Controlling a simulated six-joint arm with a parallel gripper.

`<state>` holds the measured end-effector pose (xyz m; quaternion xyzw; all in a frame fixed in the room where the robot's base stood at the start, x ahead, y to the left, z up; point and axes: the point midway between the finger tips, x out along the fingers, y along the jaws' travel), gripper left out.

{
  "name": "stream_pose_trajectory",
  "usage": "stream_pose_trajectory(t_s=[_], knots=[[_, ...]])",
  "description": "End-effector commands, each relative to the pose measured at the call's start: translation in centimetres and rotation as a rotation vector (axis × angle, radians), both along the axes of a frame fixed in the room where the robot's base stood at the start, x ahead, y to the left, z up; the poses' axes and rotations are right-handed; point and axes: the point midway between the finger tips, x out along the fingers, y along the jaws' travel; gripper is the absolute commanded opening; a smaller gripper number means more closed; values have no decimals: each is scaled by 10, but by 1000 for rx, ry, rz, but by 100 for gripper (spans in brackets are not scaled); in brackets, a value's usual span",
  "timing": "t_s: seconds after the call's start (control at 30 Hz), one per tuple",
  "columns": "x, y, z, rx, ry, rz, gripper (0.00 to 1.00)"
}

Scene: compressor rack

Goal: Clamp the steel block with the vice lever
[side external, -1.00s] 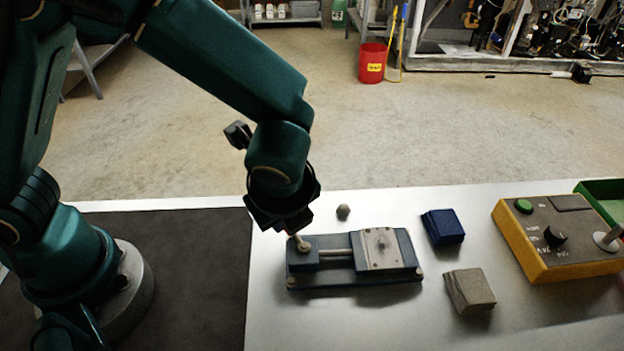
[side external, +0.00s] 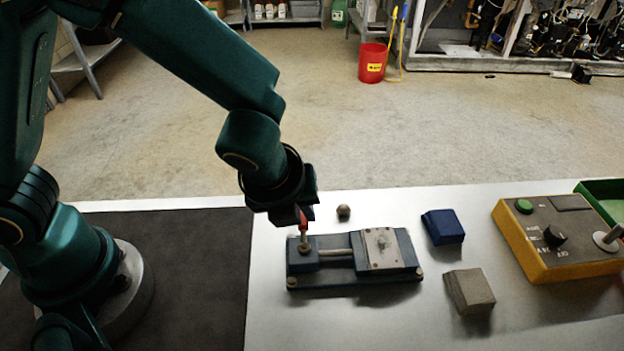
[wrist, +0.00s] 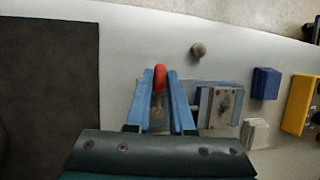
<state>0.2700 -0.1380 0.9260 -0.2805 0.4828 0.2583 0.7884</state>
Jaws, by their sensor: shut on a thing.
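The blue vice (side external: 355,284) lies on the pale bench, with its screw rod running left to right. A pale metal block (side external: 381,247) with dark dots sits at the vice's right end; it also shows in the wrist view (wrist: 220,104). The vice lever (side external: 303,224) rises nearly upright from the left end and has a red grip, which shows in the wrist view (wrist: 159,78). My gripper (wrist: 160,73) is shut on this red grip, with a blue finger on each side. Whether the block is pressed tight is not visible.
A loose grey block (side external: 469,290) and a blue block (side external: 442,227) lie right of the vice. A small round knob (side external: 344,211) stands behind it. A yellow control box (side external: 545,262) and green tray (side external: 603,192) are at the far right. A dark mat (side external: 200,280) lies left.

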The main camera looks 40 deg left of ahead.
Motion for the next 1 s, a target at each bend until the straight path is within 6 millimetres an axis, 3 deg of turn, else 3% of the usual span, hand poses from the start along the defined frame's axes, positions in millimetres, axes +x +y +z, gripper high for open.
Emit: stream_pose_trajectory(t_s=[0.33, 0.37, 0.4, 0.43, 0.77, 1.0], knots=[[1, -3, 1, -9, -5, -7, 0], [1, -3, 1, -9, -5, -7, 28], [1, -3, 1, -10, -5, -6, 44], [1, -3, 1, -9, -5, -6, 51], [0, -2, 2, -5, -3, -4, 51], [-9, -5, 24, -7, -7, -5, 51]])
